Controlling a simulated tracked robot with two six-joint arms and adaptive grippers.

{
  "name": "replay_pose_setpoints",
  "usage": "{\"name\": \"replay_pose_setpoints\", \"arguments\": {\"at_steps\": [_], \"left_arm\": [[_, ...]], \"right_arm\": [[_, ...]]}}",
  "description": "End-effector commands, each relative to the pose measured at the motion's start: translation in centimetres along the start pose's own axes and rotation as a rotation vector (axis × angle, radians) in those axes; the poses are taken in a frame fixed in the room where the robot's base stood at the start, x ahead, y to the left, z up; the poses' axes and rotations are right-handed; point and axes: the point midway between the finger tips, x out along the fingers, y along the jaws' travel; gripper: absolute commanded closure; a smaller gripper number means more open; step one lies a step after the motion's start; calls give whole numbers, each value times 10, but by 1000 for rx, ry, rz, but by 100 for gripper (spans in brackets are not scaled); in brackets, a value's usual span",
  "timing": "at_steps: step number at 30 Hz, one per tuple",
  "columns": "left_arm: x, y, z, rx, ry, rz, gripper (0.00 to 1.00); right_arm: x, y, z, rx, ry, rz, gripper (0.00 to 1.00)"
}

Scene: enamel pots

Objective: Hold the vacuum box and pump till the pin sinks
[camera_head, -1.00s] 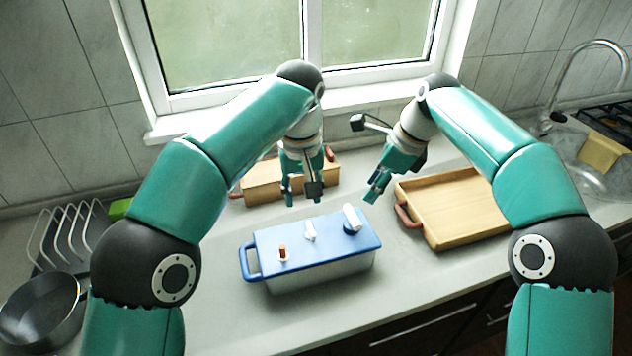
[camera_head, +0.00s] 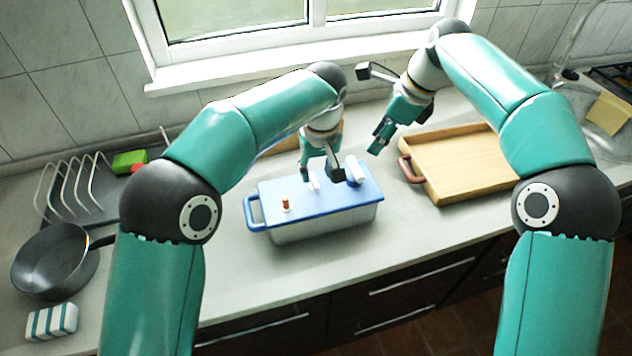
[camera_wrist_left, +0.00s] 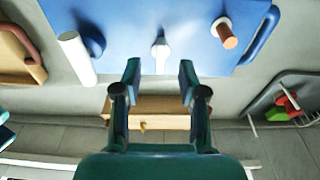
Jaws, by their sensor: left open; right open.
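The vacuum box (camera_head: 330,224) stands on the counter, with a grey body, blue lid and blue side handle (camera_head: 253,212). An orange-brown pin (camera_head: 285,203) stands up from the lid's left part; it also shows in the left wrist view (camera_wrist_left: 226,36). A white pump handle (camera_head: 353,167) lies at the lid's right end, also in the left wrist view (camera_wrist_left: 77,58). My left gripper (camera_head: 320,178) is open and empty over the lid's middle. A white knob (camera_wrist_left: 160,52) lies ahead, between its fingertips' lines. My right gripper (camera_head: 398,132) is open and empty, behind and right of the box.
A wooden tray (camera_head: 470,185) lies right of the box. A wooden box (camera_head: 280,147) is partly hidden behind my left arm. A pan (camera_head: 50,262), a dish rack (camera_head: 75,190) and a striped sponge (camera_head: 52,321) are at the left. The counter before the vacuum box is clear.

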Motion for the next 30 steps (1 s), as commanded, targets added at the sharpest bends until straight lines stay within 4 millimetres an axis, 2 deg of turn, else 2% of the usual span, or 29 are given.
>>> {"name": "replay_pose_setpoints", "arguments": {"at_steps": [3, 9, 15, 22, 23, 30], "left_arm": [[23, -1, 0, -1, -3, -3, 58], [47, 0, 0, 0, -2, -1, 58], [56, 0, 0, 0, -1, -1, 58], [56, 0, 0, 0, -1, 0, 58], [56, 0, 0, 0, -1, 0, 60], [56, 0, 0, 0, -1, 0, 100]], "right_arm": [[0, 0, 0, 0, 0, 0, 58], [0, 0, 0, 0, 0, 0, 58], [0, 0, 0, 0, 0, 0, 58], [0, 0, 0, 0, 0, 0, 58], [0, 0, 0, 0, 0, 0, 58], [0, 0, 0, 0, 0, 0, 58]]}}
